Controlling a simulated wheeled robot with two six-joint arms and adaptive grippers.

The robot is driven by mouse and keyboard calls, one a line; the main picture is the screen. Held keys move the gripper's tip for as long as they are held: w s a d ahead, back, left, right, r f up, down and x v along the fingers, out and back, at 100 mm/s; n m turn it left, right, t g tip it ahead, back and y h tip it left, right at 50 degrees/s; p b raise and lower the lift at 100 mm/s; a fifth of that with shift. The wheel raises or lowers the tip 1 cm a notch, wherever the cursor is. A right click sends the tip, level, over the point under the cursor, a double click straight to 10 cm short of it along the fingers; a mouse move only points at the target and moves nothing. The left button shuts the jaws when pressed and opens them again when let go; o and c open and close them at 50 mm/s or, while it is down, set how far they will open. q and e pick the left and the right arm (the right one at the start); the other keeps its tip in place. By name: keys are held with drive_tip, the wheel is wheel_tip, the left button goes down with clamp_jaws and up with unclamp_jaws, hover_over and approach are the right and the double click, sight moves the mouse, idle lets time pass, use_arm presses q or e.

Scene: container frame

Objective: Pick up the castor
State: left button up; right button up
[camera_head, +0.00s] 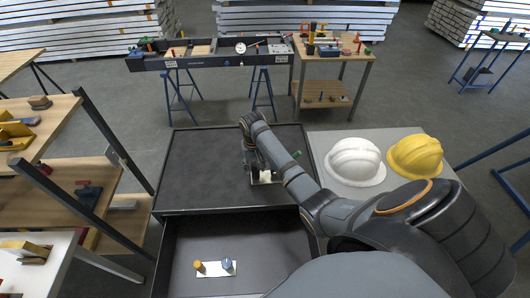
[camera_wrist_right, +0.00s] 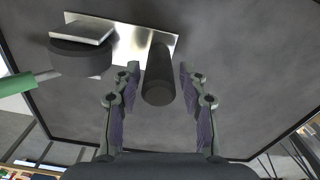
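My right gripper (camera_wrist_right: 160,82) is open in the right wrist view, its two fingers on either side of a dark upright cylinder (camera_wrist_right: 159,75). A gap shows between the cylinder and each finger. A shiny metal plate (camera_wrist_right: 128,38) lies behind the cylinder. To its left is a thick dark round piece with a small metal plate on top (camera_wrist_right: 80,50); I cannot tell for sure which of these parts is the castor. In the head view my right gripper (camera_head: 262,172) is low over the dark tabletop, with a pale metal piece partly hidden beneath it. My left gripper is not in view.
A green-handled tool (camera_wrist_right: 28,83) lies left of the round piece. White (camera_head: 355,162) and yellow (camera_head: 415,156) helmets sit on the grey surface at right. An open drawer (camera_head: 240,245) below holds a white plate (camera_head: 215,269) with yellow and blue parts. The tabletop's left (camera_head: 200,170) is clear.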

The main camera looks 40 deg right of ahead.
drive_tip(key=shift+c, duration=2.3)
drive_tip(key=shift+w+d+f, duration=0.1)
drive_tip(key=shift+c, duration=1.3)
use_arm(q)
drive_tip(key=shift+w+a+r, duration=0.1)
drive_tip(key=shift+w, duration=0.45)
use_arm(e)
clamp_jaws()
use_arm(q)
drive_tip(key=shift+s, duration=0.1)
